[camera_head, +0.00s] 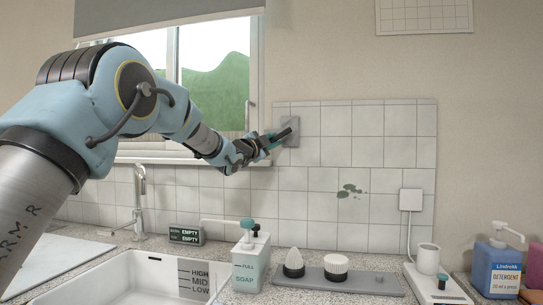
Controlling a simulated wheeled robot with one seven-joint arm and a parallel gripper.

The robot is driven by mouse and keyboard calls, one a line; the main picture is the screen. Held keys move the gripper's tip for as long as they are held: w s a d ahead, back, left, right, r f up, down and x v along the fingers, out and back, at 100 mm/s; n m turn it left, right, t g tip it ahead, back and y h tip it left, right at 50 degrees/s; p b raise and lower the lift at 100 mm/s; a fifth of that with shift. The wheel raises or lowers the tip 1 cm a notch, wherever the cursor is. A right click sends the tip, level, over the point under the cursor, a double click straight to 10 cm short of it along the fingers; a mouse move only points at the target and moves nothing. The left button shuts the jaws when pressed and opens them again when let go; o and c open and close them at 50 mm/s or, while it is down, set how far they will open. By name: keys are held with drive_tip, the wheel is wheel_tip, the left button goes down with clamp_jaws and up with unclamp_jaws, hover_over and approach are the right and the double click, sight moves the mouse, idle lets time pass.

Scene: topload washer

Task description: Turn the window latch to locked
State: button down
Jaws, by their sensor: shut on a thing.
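Below are a white sink (130,280), a chrome tap (139,200), a soap dispenser (247,265), a grey tray (352,282) with brushes, a white cup (428,258) and a blue detergent bottle (496,268).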

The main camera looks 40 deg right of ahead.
drive_tip(key=f+n+t+b, duration=0.1)
drive_tip(key=n+b, duration=0.1)
drive_tip(key=b, duration=0.1)
drive_tip(key=s+d+f+n+t+b, duration=0.1)
drive_tip(key=n+b, duration=0.2)
drive_tip(key=s+f+n+t+b, duration=0.1)
drive_tip(key=n+b, duration=0.2)
drive_tip(key=b, duration=0.1)
drive_tip(key=shift+d+t+h, duration=0.2)
drive_tip(key=shift+t+h, duration=0.1)
drive_tip(key=n, duration=0.1)
drive_tip(key=n+t+b, duration=0.1)
drive_tip(key=s+n+t, duration=0.1)
drive_tip(key=shift+d+n+b, duration=0.3)
drive_tip(key=shift+n+b, duration=0.1)
drive_tip(key=shift+s+d+r+n+t+y, duration=0.15)
drive_tip(key=shift+n+t+y, duration=0.15)
drive_tip(key=shift+n, duration=0.4)
drive_tip(key=shift+s+d+f+n+t+y, duration=0.15)
drive_tip(key=shift+n+t+y, duration=0.15)
drive_tip(key=shift+n, duration=0.4)
drive_tip(key=shift+s+r+n+t+y, duration=0.1)
drive_tip(key=shift+s+n+t+y, duration=0.1)
drive_tip(key=shift+n+t, duration=0.35)
drive_tip(key=shift+n, duration=0.25)
drive_tip(key=c, duration=0.8)
unclamp_jaws()
drive_tip(key=shift+o, duration=0.2)
drive_tip(key=shift+r, duration=0.1)
